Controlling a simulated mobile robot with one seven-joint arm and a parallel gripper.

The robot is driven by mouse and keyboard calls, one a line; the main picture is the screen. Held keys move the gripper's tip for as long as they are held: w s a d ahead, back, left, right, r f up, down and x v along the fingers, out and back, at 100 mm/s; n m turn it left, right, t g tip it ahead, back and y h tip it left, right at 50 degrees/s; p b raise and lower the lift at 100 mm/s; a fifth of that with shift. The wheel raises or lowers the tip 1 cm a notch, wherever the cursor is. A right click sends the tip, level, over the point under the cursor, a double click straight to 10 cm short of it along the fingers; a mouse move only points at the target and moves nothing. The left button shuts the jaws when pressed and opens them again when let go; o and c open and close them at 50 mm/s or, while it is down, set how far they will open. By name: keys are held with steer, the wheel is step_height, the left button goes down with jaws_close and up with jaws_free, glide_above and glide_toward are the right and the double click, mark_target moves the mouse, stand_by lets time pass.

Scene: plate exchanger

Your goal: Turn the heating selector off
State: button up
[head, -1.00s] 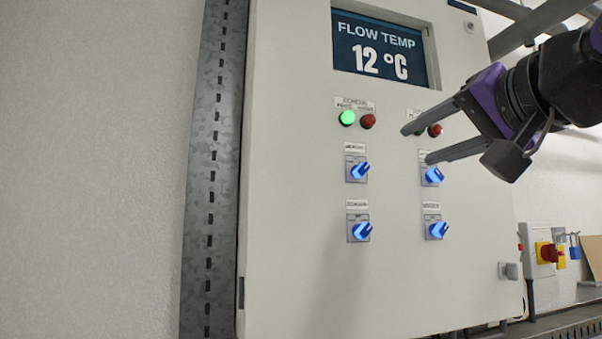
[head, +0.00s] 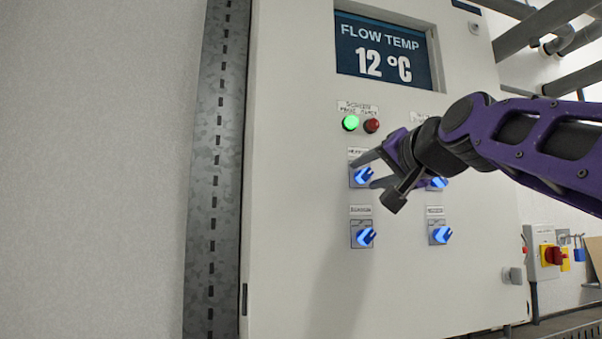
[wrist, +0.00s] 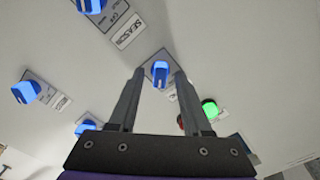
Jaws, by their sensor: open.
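The white control panel (head: 300,200) carries four blue-lit selector knobs. The upper left selector (head: 362,175) has a label above it that is partly covered and too small to read surely, so I cannot confirm that it is the heating one. My gripper (head: 363,176) is open in front of this selector. In the wrist view the selector (wrist: 160,74) shows between the two fingertips, with a gap on each side; I cannot tell if either finger touches. The lower left selector (head: 363,236) reads SEASON in the wrist view. The upper right selector (head: 437,183) is partly hidden by my arm.
A lit green lamp (head: 350,122) and a red lamp (head: 372,125) sit above the upper left selector. The lower right selector (head: 440,235) is clear. The display (head: 385,50) reads FLOW TEMP 12 °C. A red and yellow switch (head: 552,255) is at the right.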

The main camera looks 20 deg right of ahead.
jaws_close()
steer(key=shift+n, duration=0.3)
steer(key=n+b, duration=0.1)
steer(key=n, duration=0.2)
steer(key=n+b, duration=0.1)
steer(key=n, duration=0.4)
steer(key=shift+a, duration=0.15)
stand_by(0.4)
stand_by(0.5)
jaws_free()
